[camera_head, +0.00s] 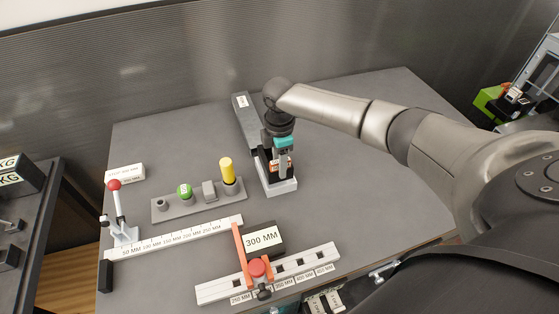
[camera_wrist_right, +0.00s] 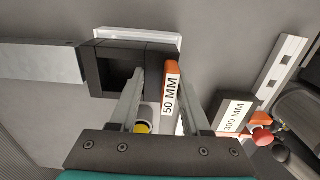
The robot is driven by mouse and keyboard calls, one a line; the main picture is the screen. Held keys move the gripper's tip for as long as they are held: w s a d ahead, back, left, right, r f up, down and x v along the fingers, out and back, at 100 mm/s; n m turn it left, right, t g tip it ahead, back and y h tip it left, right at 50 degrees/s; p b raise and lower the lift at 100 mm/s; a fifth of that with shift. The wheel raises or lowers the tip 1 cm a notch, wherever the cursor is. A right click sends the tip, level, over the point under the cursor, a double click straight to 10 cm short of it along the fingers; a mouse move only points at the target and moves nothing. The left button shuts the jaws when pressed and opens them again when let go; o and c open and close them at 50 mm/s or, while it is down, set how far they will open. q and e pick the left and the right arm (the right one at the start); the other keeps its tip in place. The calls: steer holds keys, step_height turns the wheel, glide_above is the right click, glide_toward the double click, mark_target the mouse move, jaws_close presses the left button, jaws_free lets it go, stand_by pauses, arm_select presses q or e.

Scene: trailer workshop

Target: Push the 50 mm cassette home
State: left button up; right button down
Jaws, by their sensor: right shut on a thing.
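The 50 mm cassette is an orange block with a white "50 MM" label; in the right wrist view the cassette (camera_wrist_right: 171,88) is between my fingers. My right gripper (camera_wrist_right: 163,85) is shut on it. In the head view the gripper (camera_head: 281,163) points down over a black holder with a white end block (camera_head: 281,187). The holder's black box (camera_wrist_right: 110,70) shows a dark open cavity beside the cassette in the wrist view. How deep the cassette sits cannot be told. My left gripper is not in view.
A long grey bar (camera_head: 243,112) runs behind the holder. A grey rack (camera_head: 207,203) with a green ball and a yellow cylinder (camera_head: 227,170) stands to its left. The table's right side is bare.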

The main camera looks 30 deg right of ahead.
steer(key=shift+r+p, duration=0.1)
steer(key=shift+p, duration=0.8)
stand_by(1.5)
steer(key=shift+f+b, duration=1.35)
steer(key=shift+f, duration=0.65)
steer(key=shift+c, duration=1.5)
jaws_free()
steer(key=shift+s+f, duration=0.1)
step_height(320, 180, up, 15)
steer(key=shift+r, duration=0.2)
